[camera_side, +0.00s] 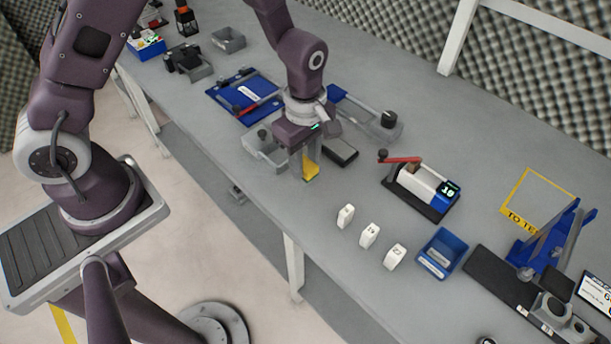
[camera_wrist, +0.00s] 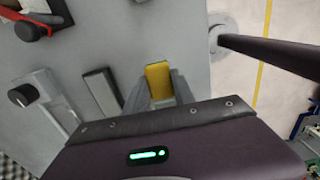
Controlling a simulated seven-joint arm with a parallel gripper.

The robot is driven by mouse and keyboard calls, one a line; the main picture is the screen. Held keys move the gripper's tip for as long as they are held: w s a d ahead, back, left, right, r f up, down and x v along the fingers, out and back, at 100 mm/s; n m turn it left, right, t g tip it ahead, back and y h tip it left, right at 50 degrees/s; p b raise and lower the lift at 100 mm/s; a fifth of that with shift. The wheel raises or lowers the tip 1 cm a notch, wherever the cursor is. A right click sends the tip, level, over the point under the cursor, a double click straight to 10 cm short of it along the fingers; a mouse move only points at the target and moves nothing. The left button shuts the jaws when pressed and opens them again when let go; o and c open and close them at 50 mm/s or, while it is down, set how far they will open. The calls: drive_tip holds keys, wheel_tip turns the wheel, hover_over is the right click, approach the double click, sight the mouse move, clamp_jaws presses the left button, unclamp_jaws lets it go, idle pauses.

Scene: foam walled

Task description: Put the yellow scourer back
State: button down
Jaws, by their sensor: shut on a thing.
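The yellow scourer (camera_side: 310,170) is between the fingers of my gripper (camera_side: 303,168) in the side view. In the wrist view the yellow scourer (camera_wrist: 159,80) shows between the two grey fingertips of my gripper (camera_wrist: 158,88). My gripper is shut on it and points down over the grey table. Whether the scourer touches the table is hard to tell.
A blue board (camera_side: 243,97) lies behind to the left. A grey fixture with a black knob (camera_side: 385,125) is behind right. A device with a red lever (camera_side: 425,188), several white numbered blocks (camera_side: 368,235) and a blue bin (camera_side: 441,253) stand to the right. The table's front edge is close.

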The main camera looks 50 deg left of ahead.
sight(305, 176)
wheel_tip(305, 176, down, 4)
drive_tip(key=shift+f, duration=0.25)
drive_tip(key=shift+f, duration=0.1)
drive_tip(key=c, duration=1.1)
unclamp_jaws()
drive_tip(key=shift+o, duration=0.2)
wheel_tip(305, 176, up, 12)
drive_tip(key=shift+r, duration=0.2)
drive_tip(key=s+a+r+m+t, duration=0.2)
drive_tip(key=s+r+m, duration=0.25)
drive_tip(key=r, duration=0.55)
drive_tip(key=s+a+r+m+t, duration=0.1)
drive_tip(key=s+a+r+m, duration=0.1)
drive_tip(key=s+m, duration=0.4)
drive_tip(key=s+a+r+m+t, duration=0.2)
drive_tip(key=s+a+r+m, duration=0.1)
drive_tip(key=s+r+m, duration=0.2)
drive_tip(key=s+m, duration=0.2)
drive_tip(key=shift+s+r+t, duration=0.3)
drive_tip(key=shift+s, duration=0.1)
